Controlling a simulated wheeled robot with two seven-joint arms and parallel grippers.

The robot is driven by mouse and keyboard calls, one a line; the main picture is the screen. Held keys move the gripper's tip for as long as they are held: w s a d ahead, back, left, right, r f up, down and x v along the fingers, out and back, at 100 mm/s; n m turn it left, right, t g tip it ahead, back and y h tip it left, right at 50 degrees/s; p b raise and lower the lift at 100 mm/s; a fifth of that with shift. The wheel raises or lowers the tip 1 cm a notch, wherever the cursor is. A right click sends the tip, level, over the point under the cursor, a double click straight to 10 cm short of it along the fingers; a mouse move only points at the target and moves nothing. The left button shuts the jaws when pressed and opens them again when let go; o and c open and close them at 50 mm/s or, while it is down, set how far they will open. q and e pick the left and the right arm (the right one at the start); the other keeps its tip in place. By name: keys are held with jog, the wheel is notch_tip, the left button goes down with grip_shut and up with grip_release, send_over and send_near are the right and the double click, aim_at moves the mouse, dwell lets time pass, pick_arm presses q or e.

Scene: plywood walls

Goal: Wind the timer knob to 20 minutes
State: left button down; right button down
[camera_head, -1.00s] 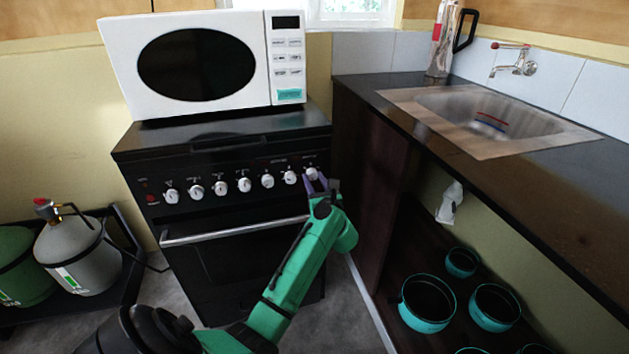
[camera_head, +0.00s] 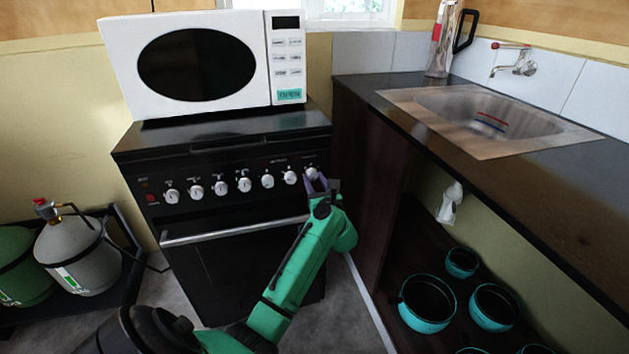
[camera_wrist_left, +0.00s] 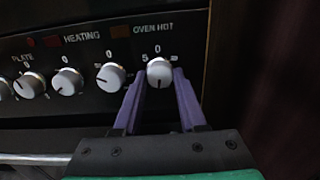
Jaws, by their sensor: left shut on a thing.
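The timer knob is the white rightmost knob (camera_head: 311,173) on the black stove's front panel. In the left wrist view this knob (camera_wrist_left: 159,72) sits between the purple fingertips, its dark pointer mark facing down, with "0" printed above it. My left gripper (camera_head: 316,184) reaches the panel from below and is shut on the knob; it also shows in the left wrist view (camera_wrist_left: 158,85). The fingers hide part of the knob in the head view. My right gripper is not in view.
More white knobs (camera_head: 244,184) line the panel to the left. The oven handle (camera_head: 235,231) runs below it. A white microwave (camera_head: 200,65) stands on the stove. A dark counter with a sink (camera_head: 490,120) is close on the right, with teal pots (camera_head: 427,303) below.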

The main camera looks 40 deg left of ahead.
pick_arm(q)
jog(key=shift+c, duration=2.3)
grip_release()
